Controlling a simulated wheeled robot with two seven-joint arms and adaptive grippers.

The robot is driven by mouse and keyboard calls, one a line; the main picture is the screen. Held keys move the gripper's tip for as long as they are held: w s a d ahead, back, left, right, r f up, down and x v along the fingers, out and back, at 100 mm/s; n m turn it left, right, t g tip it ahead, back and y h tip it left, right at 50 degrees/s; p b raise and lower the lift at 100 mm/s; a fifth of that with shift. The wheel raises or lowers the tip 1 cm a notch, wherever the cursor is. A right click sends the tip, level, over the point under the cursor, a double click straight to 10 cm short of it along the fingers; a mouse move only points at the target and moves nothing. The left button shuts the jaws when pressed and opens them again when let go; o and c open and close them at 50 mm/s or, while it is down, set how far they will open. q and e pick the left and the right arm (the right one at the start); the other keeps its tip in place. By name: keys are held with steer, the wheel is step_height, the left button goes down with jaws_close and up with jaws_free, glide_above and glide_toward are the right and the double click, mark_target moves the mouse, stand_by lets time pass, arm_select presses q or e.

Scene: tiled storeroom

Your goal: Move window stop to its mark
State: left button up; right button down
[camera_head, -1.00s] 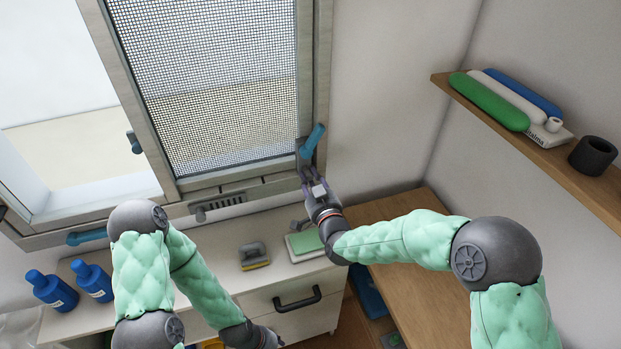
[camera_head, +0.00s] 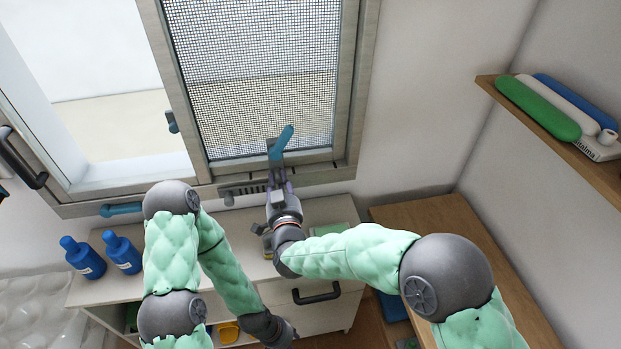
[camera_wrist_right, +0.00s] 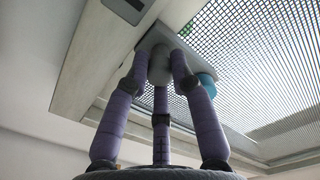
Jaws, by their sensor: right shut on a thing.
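The window stop appears to be a grey plate (camera_head: 277,151) with a teal lever (camera_head: 282,139) tilted up to the right. It stands at the lower edge of the mesh window panel. My right gripper (camera_head: 277,180) is shut on it from below. In the right wrist view the three purple fingers (camera_wrist_right: 162,75) close around a grey knob under the grey plate (camera_wrist_right: 188,62), and a teal round end (camera_wrist_right: 207,84) shows beside it. My left gripper (camera_head: 279,332) hangs low in front of the drawers, its fingers too unclear to read. I cannot make out the mark.
A ridged grey piece (camera_head: 243,190) sits on the lower window rail, just left of my right gripper. A teal handle (camera_head: 121,209) lies farther left. Two blue bottles (camera_head: 122,254) stand on the cabinet. A wall shelf (camera_head: 560,143) juts out at right.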

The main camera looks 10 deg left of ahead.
arm_select(q)
steer(key=shift+d, duration=0.1)
arm_select(e)
steer(key=a, duration=0.2)
steer(key=s+a+r, duration=0.1)
steer(key=a, duration=0.2)
steer(key=s+a, duration=0.1)
steer(key=a, duration=0.1)
steer(key=shift+a+r, duration=0.15)
steer(key=c, duration=1.1)
jaws_free()
steer(key=shift+a, duration=0.15)
steer(key=shift+o, duration=0.2)
steer(key=shift+s+f, duration=0.1)
steer(key=shift+f, duration=0.1)
steer(key=shift+f, duration=0.15)
